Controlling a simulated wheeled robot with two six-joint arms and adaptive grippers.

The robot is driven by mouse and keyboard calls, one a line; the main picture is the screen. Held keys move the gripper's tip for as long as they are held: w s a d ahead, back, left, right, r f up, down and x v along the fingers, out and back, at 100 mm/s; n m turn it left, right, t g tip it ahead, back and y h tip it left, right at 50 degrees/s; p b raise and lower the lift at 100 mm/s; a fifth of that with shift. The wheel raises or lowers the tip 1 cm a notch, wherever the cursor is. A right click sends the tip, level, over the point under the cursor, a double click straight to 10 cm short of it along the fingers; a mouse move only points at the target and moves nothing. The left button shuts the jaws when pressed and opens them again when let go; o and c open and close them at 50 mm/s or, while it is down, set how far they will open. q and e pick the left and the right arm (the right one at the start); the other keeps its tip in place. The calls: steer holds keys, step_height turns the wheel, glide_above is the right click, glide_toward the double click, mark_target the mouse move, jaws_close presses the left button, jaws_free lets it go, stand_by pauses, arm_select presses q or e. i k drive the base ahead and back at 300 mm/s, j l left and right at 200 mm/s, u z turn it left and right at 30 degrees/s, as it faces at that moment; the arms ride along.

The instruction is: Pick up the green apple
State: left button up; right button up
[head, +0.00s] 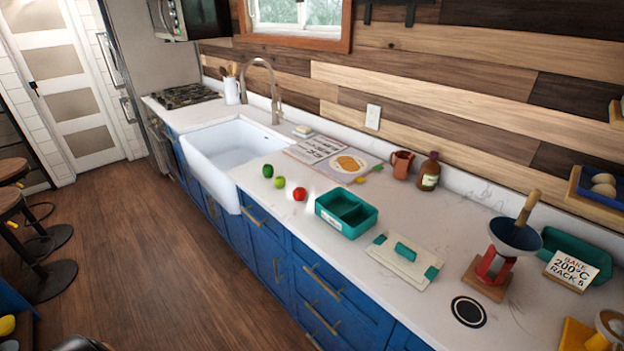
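A light green, round fruit, which looks like the green apple (279,182), sits on the white countertop (400,212) near its front edge, just right of the sink. A darker green, slightly longer fruit or vegetable (268,170) is just behind it to the left. A red round fruit (299,194) is to its right, a small gap away. Nothing covers the green apple. Neither of my grippers can be made out in the head view.
An open book (345,164) lies behind the fruit. The white sink (232,150) is left. Stools (45,275) stand on the floor at far left.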

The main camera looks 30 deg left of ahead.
mark_target(280, 181)
steer(key=i+j+z, duration=0.25)
steer(key=j, duration=0.7)
steer(key=i+j+z, duration=0.1)
steer(key=j+z, duration=0.2)
steer(key=j, duration=0.7)
steer(key=j+z, duration=0.25)
steer(key=j, duration=0.75)
steer(key=i, duration=0.05)
